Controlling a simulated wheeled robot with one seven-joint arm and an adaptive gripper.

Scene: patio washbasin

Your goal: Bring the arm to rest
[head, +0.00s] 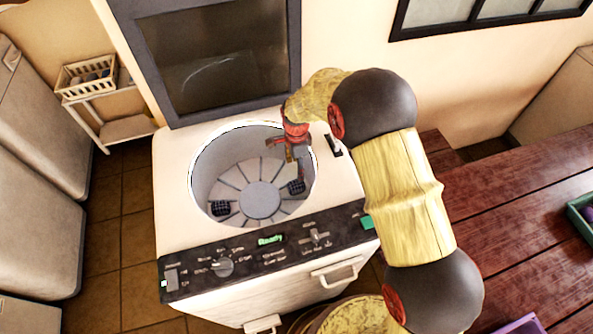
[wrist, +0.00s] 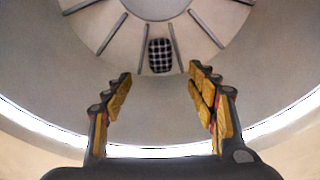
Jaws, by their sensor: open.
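My gripper (head: 291,160) hangs over the right back part of the open washing machine drum (head: 205,170). In the wrist view my gripper (wrist: 160,78) has its two padded fingers spread apart with nothing between them. A dark checkered piece (head: 296,187) lies in the drum below my gripper, and it also shows in the wrist view (wrist: 160,55) beyond the fingertips. A second dark checkered piece (head: 220,208) lies at the drum's left front. My yellow and dark grey arm reaches in from the right.
The washer's raised lid (head: 215,60) stands behind the drum. Its control panel (head: 265,245) runs along the front with a lit green display. A red wooden table (head: 500,205) with a green tray (head: 580,225) is at the right. A small shelf with a basket (head: 88,75) stands at the left.

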